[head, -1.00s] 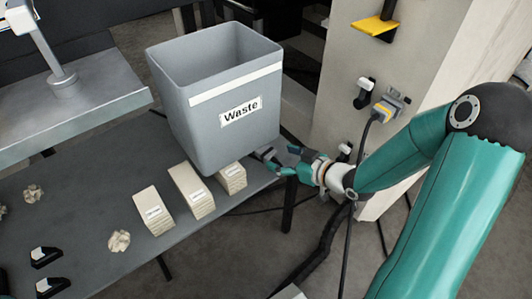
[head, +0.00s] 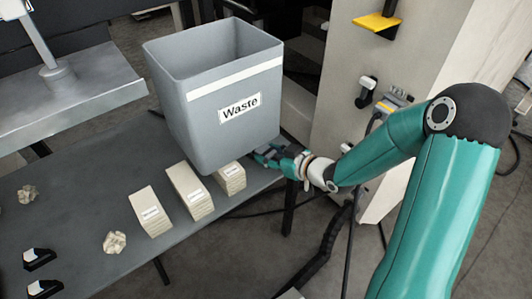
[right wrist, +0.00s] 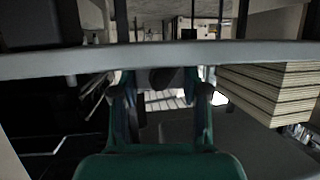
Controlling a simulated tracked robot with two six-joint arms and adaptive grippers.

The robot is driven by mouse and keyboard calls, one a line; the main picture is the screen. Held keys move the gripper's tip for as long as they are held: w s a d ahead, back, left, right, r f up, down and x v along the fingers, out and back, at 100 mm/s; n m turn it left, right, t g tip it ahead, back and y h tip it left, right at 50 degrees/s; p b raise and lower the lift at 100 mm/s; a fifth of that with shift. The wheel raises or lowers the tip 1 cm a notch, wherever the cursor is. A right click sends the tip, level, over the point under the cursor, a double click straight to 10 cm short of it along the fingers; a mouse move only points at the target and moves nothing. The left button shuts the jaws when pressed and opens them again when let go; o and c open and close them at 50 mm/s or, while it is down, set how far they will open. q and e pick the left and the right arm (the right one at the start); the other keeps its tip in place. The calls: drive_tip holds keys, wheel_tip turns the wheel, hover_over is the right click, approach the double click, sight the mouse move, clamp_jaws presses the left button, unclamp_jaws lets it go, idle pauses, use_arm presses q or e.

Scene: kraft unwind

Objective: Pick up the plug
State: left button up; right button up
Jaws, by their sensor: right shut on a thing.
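My right gripper (head: 268,152) is beside the lower right corner of the grey waste bin, at the end of the table. It is shut on a dark, rounded thing, which seems to be the plug (right wrist: 166,77). In the right wrist view this sits between the two fingers, with most of its shape hidden. A grey and yellow connector (head: 384,107) with a dark cable sits on the pale wall panel, partly behind my right arm. My left gripper is not in view.
The waste bin (head: 238,112) stands on the grey table (head: 75,215). Labelled stacks of cards (head: 187,190) stand in front of it. Crumpled paper (head: 114,242) and black holders (head: 40,258) lie to the left. A yellow bracket (head: 377,23) juts from the panel.

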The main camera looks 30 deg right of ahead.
drive_tip(key=c, duration=0.3)
drive_tip(key=shift+r, duration=0.1)
